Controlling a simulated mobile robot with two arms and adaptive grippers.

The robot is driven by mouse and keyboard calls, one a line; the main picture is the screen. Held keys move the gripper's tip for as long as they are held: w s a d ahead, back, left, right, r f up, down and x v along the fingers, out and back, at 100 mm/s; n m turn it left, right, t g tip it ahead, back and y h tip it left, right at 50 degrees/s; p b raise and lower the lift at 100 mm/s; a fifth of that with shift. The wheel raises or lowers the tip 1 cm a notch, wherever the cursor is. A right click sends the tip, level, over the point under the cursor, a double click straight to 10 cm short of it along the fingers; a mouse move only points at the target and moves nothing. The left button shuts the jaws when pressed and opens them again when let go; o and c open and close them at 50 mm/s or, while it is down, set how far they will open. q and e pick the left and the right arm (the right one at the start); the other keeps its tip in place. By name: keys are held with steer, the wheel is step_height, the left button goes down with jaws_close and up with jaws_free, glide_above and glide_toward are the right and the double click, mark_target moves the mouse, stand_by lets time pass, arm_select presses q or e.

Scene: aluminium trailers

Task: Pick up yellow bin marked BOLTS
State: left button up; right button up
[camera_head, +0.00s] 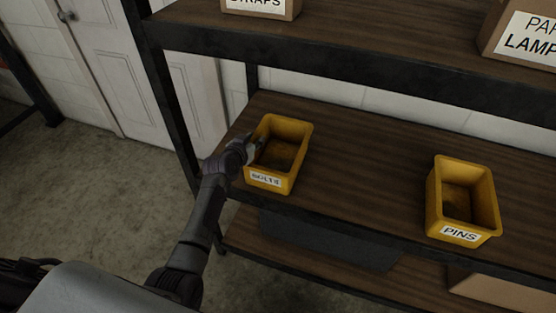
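The yellow bin marked BOLTS (286,129) stands upright at the left end of the middle shelf, with its white label facing the front. It looks empty inside. My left arm comes in from the lower left. My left gripper (256,147) is at the bin's left wall, near the rim. Its fingers are small and dark here, and I cannot tell whether they are closed on the wall. My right gripper is not in view.
A yellow bin marked PINS (462,237) stands to the right on the same shelf (360,170). Cardboard boxes (262,7) sit on the upper shelf. A dark grey container (325,240) is below. A dark shelf post (170,105) rises left of the BOLTS bin.

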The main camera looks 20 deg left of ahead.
arm_select(q)
jaws_close()
stand_by(0.3)
steer(key=shift+r, duration=0.25)
steer(key=shift+r, duration=0.1)
